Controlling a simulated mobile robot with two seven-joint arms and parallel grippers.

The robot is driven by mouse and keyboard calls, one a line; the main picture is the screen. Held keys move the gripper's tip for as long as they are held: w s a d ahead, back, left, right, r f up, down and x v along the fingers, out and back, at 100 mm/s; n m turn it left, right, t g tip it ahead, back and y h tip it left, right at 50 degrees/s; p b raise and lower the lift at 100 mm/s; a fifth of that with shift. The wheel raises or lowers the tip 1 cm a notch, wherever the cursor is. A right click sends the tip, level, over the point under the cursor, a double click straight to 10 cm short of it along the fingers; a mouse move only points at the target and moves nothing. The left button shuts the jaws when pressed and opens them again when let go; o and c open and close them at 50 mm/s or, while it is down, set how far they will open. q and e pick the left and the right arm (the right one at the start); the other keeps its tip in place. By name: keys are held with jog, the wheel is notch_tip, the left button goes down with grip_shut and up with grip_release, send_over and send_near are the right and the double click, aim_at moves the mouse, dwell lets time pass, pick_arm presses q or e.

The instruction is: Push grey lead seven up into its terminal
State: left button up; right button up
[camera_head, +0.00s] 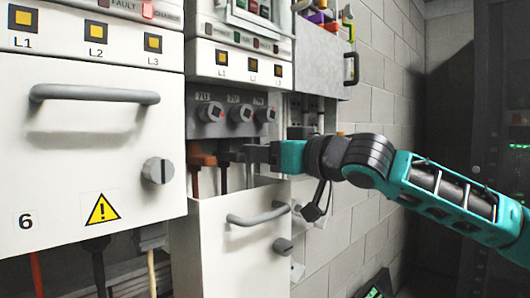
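Three terminals with round knobs sit in a dark grey block (228,112) in the middle bay. A brown lead (196,178) hangs below the left terminal and a black lead (224,178) below the middle one. A grey lead (249,178) shows as a short length below the right terminal, partly hidden. My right gripper (258,154) is at the top of the grey lead, just under the right knob. Its small dark fingers blend with the lead's end, so I cannot tell whether they are closed on it. My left gripper is not in view.
A lowered white cover (228,245) with a handle stands below the leads. A closed white drawer (85,140) marked 6 fills the left. Another bay (325,65) is on the right, beside a block wall (385,90). Open space lies at the right.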

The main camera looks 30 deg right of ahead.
jog(key=b+v, duration=0.1)
jog(key=v, duration=1.2)
jog(key=shift+w, duration=0.1)
dwell(0.3)
